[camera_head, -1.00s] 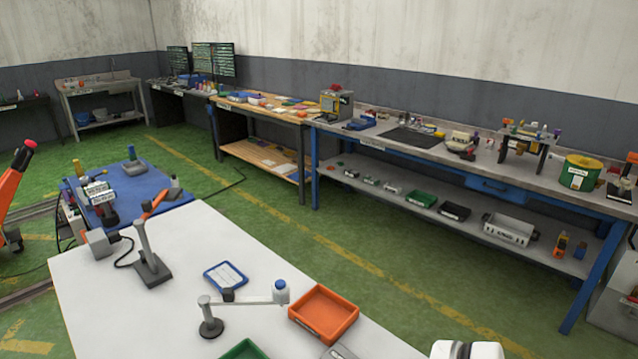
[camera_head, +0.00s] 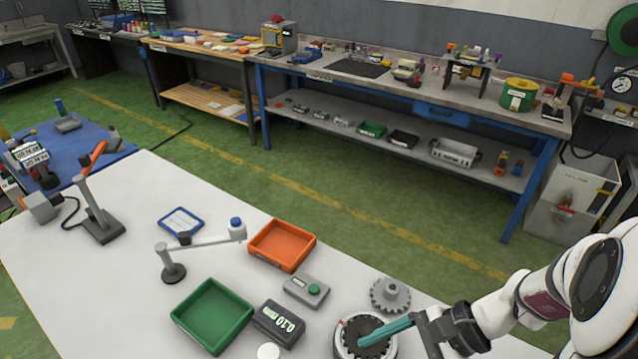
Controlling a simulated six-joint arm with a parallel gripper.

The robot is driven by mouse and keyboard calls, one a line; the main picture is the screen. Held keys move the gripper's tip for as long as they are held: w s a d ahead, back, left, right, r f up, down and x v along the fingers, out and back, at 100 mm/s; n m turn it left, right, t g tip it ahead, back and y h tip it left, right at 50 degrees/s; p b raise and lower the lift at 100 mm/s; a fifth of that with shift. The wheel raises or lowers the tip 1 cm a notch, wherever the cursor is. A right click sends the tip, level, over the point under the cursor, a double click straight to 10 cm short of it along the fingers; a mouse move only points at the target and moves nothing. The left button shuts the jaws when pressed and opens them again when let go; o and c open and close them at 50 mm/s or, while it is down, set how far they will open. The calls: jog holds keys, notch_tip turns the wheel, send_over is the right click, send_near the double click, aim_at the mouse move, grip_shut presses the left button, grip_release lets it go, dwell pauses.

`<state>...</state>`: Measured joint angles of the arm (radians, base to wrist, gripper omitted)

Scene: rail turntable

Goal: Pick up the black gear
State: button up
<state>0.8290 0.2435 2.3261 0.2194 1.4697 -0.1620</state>
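A black gear (camera_head: 360,326) lies on a round, pale-rimmed turntable (camera_head: 341,345) at the bottom of the picture. A long teal bar (camera_head: 388,329) reaches over its right part and hides some of it. My gripper (camera_head: 428,331), dark and partly cut by the lower edge, is just right of the black gear, at the right end of the teal bar. I cannot tell whether the bar is a finger or a held thing, nor whether the gripper is open. Contact with the gear is not clear.
A grey gear (camera_head: 391,294) lies just behind my gripper. An orange tray (camera_head: 282,245), a green tray (camera_head: 212,315), a button box (camera_head: 306,291), a display box (camera_head: 279,323) and a jointed stand (camera_head: 172,270) are to the left.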

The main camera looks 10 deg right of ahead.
aim_at(368, 329)
jog(key=d+f+m+t, duration=0.8)
jog(key=d+m+t, duration=0.15)
jog(key=d, duration=0.25)
jog(key=shift+m+g, duration=0.25)
jog(key=shift+g, duration=0.3)
jog(key=x, duration=1)
jog(key=w+r+x, duration=0.1)
jog(key=x, duration=0.4)
jog(key=shift+w+d+f, duration=0.15)
jog(key=shift+w, duration=0.05)
grip_shut()
